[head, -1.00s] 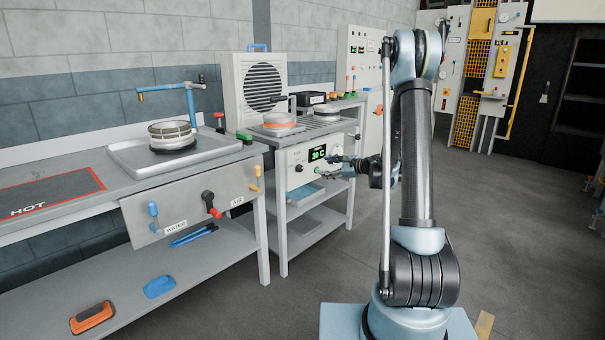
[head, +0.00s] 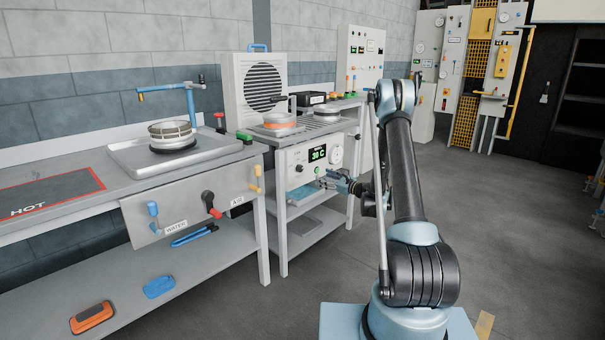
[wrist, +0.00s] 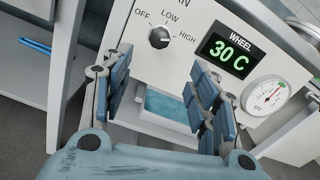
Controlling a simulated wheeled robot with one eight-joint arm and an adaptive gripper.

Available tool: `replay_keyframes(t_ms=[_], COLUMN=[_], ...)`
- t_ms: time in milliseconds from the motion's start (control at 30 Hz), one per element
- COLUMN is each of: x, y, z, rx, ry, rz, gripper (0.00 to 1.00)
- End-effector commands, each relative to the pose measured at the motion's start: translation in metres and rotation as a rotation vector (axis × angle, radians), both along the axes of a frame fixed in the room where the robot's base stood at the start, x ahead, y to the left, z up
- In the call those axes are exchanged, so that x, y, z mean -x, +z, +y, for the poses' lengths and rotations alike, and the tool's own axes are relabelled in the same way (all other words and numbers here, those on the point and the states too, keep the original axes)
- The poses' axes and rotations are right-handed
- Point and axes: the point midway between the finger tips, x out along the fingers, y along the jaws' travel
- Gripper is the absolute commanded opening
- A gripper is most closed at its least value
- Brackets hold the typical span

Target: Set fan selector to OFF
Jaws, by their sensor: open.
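The fan selector (wrist: 159,37) is a dark round knob on a pale panel, marked OFF, LOW and HIGH. It sits near the top middle of the wrist view. A light mark shows on the knob, but I cannot tell for sure which label it points to. My gripper (wrist: 160,72) is open and empty, its two blue-padded fingers apart below the selector in the wrist view, not touching it. In the head view my gripper (head: 335,180) is in front of the lower part of the control panel (head: 295,160).
A green display (wrist: 230,55) reading 30 C and a round gauge (wrist: 265,95) are right of the selector. A blue tray (wrist: 168,108) lies below the panel, between my fingers in the wrist view. A sink bench (head: 190,195) stands left. The floor at right is clear.

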Motion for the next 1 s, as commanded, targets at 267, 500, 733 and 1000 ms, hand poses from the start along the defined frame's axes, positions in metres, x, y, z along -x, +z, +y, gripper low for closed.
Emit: replay_keyframes(t_ms=[267, 500, 733, 1000], x=[-0.030, -0.056, -0.079, -0.093], y=[0.000, 0.000, 0.000, 0.000], z=[0.040, 0.074, 0.103, 0.120], rx=[0.001, 0.001, 0.002, 0.002], ry=[0.003, 0.004, 0.003, 0.002], rz=[0.000, 0.000, -0.001, -0.001], gripper=[0.54, 0.54, 0.54, 0.54])
